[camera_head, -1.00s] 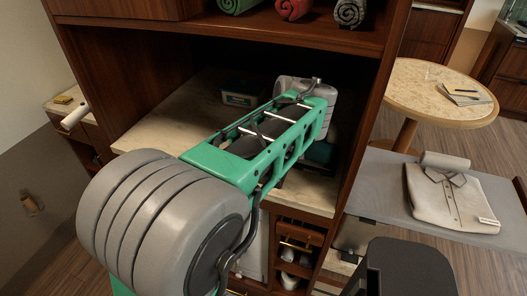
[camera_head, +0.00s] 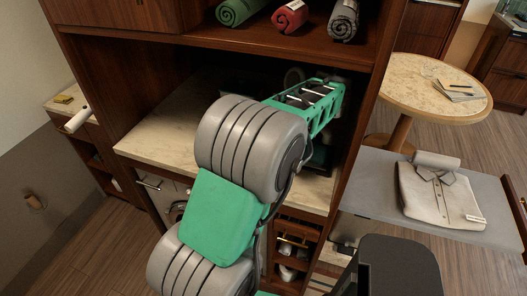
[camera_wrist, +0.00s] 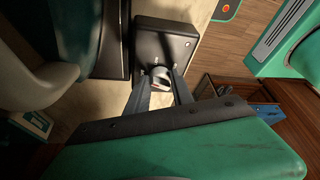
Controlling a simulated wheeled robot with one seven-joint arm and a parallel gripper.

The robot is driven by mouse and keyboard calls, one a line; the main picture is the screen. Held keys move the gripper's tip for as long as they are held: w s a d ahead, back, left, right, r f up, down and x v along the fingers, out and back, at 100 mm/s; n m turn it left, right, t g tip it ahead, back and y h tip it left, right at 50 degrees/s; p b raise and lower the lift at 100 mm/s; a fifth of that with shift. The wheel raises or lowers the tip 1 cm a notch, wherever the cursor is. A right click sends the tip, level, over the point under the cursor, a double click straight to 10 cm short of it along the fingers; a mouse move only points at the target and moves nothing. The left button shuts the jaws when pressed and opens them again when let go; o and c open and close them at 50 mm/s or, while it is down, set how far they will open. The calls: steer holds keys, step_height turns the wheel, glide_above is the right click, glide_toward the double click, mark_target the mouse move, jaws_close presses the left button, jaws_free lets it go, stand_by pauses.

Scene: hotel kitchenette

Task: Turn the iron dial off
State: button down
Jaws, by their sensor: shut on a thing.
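In the wrist view, a round dial (camera_wrist: 160,83) with a pale mark sits on the face of a dark box-shaped unit (camera_wrist: 166,42). My gripper (camera_wrist: 161,74) has one finger on each side of the dial and is shut on it. Beside the unit on the left is a teal and black body (camera_wrist: 85,35), which looks like part of the iron, with a pale curved handle-like shape (camera_wrist: 38,75). In the head view, my arm and the shade inside the niche hide the gripper and the dial.
The dial unit stands on a pale stone counter (camera_head: 165,137) in a wooden niche. Rolled towels (camera_head: 290,17) lie on the shelf above. A folded shirt (camera_head: 440,196) lies on a grey board at the right. A small teal-and-white box (camera_wrist: 33,123) is at the wrist view's left.

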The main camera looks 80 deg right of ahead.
steer(key=shift+d+n+g+y+p, duration=0.15)
steer(key=shift+n+y+p, duration=0.3)
steer(key=shift+n, duration=0.7)
steer(key=shift+n+g+y+p, duration=0.25)
steer(key=shift+n+y+p, duration=0.15)
steer(key=shift+n, duration=0.75)
steer(key=c, duration=1.1)
jaws_free()
